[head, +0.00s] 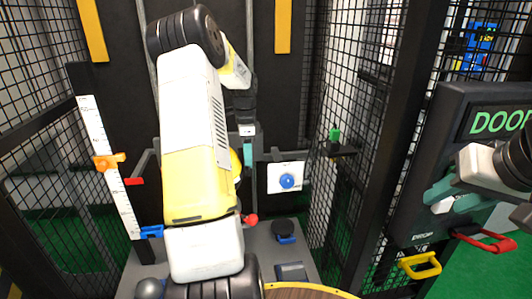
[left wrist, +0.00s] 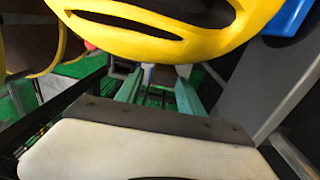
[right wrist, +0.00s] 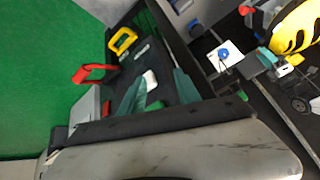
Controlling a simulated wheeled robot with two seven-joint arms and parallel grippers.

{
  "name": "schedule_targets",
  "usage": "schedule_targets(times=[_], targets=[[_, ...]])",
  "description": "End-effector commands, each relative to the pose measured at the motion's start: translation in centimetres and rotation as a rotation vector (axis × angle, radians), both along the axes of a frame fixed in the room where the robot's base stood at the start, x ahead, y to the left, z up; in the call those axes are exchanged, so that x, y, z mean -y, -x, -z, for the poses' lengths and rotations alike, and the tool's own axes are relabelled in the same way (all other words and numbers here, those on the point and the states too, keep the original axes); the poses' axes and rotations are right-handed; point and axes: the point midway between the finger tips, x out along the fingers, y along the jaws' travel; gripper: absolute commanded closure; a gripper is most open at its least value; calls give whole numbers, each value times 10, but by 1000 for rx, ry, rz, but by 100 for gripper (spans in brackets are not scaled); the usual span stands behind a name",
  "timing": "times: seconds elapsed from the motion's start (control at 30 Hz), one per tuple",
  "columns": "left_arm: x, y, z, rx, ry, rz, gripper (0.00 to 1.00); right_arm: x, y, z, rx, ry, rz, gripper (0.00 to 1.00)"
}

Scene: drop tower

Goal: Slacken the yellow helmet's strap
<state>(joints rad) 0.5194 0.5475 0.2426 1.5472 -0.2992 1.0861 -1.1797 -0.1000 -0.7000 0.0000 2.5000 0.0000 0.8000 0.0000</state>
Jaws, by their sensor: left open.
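The yellow helmet (head: 237,165) is mostly hidden behind my left arm in the head view. Its yellow shell with dark slots fills the top of the left wrist view (left wrist: 165,38), and it shows at the right edge of the right wrist view (right wrist: 292,32). I cannot make out its strap clearly. My left gripper (head: 248,158) is beside the helmet; its teal fingers are apart in the left wrist view (left wrist: 157,88), with nothing clearly held. My right gripper (head: 448,196) is in front of the door panel, away from the helmet, its fingers apart (right wrist: 155,90).
A white plate with a blue knob (head: 287,181) is right of the helmet. A red knob (head: 250,220) is below it. The DOOR panel (head: 450,120) has a red handle (head: 487,240) and a yellow handle (head: 420,265). Mesh walls enclose both sides.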

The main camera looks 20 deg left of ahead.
Motion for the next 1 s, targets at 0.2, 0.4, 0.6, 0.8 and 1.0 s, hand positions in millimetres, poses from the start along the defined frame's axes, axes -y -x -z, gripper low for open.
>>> schedule_targets(times=[0.2, 0.4, 0.6, 0.8, 1.0], targets=[[0, 0, 0, 0, 0, 0, 90, 0, 0, 0, 0, 0, 0, 60], [0, -1, -5, 2, -1, 0, 90, 0, 0, 0, 0, 0, 0, 60], [-1, -3, -34, 3, -2, 0, 90, 0, 0, 0, 0, 0, 0, 60], [-1, -2, -38, 0, 0, 0, 90, 0, 0, 0, 0, 0, 0, 60], [-1, -2, -38, 0, 0, 0, 57, 0, 0, 0, 0, 0, 0, 60]])
